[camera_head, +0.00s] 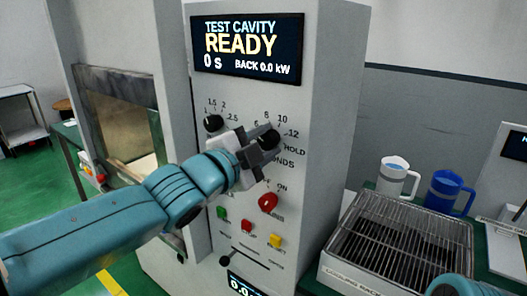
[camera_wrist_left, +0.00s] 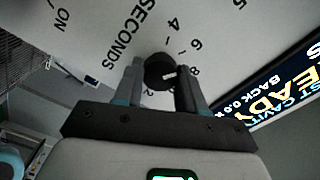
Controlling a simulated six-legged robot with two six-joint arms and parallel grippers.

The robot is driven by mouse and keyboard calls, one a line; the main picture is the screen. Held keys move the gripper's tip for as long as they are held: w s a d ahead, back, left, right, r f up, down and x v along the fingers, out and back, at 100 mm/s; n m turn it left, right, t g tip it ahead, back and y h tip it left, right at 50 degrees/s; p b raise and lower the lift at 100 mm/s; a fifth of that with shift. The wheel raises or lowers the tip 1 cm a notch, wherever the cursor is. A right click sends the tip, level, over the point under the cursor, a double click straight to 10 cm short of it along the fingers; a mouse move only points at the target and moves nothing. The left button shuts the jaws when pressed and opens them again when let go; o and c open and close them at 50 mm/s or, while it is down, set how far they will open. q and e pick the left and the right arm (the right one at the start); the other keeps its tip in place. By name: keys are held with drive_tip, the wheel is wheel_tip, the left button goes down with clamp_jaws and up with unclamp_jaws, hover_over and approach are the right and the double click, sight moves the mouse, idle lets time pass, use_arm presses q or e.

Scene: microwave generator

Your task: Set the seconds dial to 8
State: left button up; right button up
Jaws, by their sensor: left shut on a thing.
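The seconds dial is a black round knob (camera_wrist_left: 158,70) with a white pointer line, on the grey panel by the SECONDS label. In the wrist view the pointer points roughly towards the 8 mark. In the head view the dial (camera_head: 269,138) is partly covered by my left gripper (camera_head: 258,150). My left gripper (camera_wrist_left: 160,82) is shut on the dial, with one finger on each side. The display (camera_head: 247,44) reads TEST CAVITY READY, 0 s, BACK 0.0 kW. My right gripper is not in view.
Another black knob (camera_head: 213,123) sits left of the dial. A red knob (camera_head: 268,202), coloured buttons (camera_head: 247,227) and a lever (camera_head: 227,259) are below. The open cavity (camera_head: 125,125) is at left. A wire rack (camera_head: 400,235) and two mugs (camera_head: 398,178) stand at right.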

use_arm(q)
drive_tip(key=m+b, duration=0.1)
drive_tip(key=m, duration=0.2)
drive_tip(key=shift+f+m, duration=0.1)
drive_tip(key=shift+m, duration=0.2)
drive_tip(key=shift+m+b, duration=0.5)
drive_tip(key=shift+m, duration=1.3)
drive_tip(key=o, duration=1.1)
